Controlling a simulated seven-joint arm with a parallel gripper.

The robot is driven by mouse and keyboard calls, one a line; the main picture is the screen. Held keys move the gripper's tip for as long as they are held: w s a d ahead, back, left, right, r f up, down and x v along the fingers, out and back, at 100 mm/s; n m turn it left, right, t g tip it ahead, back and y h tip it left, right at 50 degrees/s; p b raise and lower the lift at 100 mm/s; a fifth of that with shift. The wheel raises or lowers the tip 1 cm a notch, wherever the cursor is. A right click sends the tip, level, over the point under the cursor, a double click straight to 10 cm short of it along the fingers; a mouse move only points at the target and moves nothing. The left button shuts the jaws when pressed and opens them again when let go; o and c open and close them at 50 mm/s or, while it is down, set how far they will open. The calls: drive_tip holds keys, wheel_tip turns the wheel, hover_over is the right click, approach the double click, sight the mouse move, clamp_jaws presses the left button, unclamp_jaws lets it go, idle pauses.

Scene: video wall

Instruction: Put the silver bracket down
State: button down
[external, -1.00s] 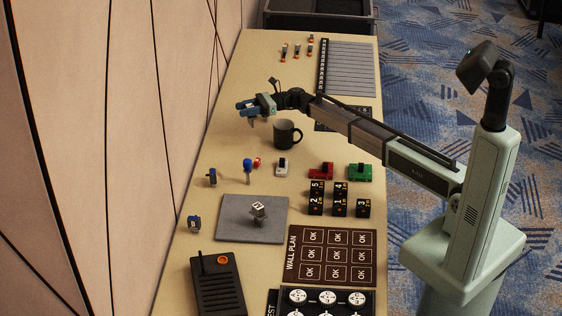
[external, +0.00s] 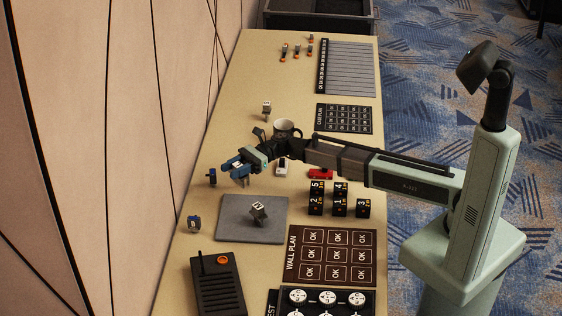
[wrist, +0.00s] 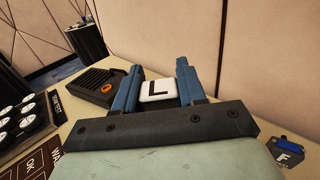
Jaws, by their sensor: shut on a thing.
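Another small grey piece with a white marked top (external: 258,209) stands tilted on the mat.
A black box with an orange button (external: 217,283) stands in front of the mat. Numbered black blocks (external: 340,197) are to the right. A mug (external: 286,130) and a small grey piece (external: 266,110) stand behind my gripper.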

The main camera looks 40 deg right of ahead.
drive_tip(key=shift+s+d+r, duration=0.1)
drive_tip(key=shift+s+d, duration=0.15)
drive_tip(key=shift+s, duration=0.35)
drive_tip(key=shift+s+d+r, duration=0.1)
drive_tip(key=shift+s+d, duration=0.15)
drive_tip(key=shift+s, duration=0.3)
drive_tip(key=shift+w+f, duration=0.15)
drive_tip(key=shift+f, duration=0.4)
hover_over(244, 211)
drive_tip(key=shift+a+f, duration=0.15)
drive_tip(key=shift+f, duration=2.1)
drive_tip(key=shift+a+f, duration=0.15)
drive_tip(key=shift+f, duration=2.1)
drive_tip(key=shift+f, duration=0.15)
drive_tip(key=c, duration=0.6)
unclamp_jaws()
drive_tip(key=shift+c, duration=0.2)
drive_tip(key=shift+d, duration=0.3)
drive_tip(key=d, duration=1.1)
drive_tip(key=shift+d, duration=0.2)
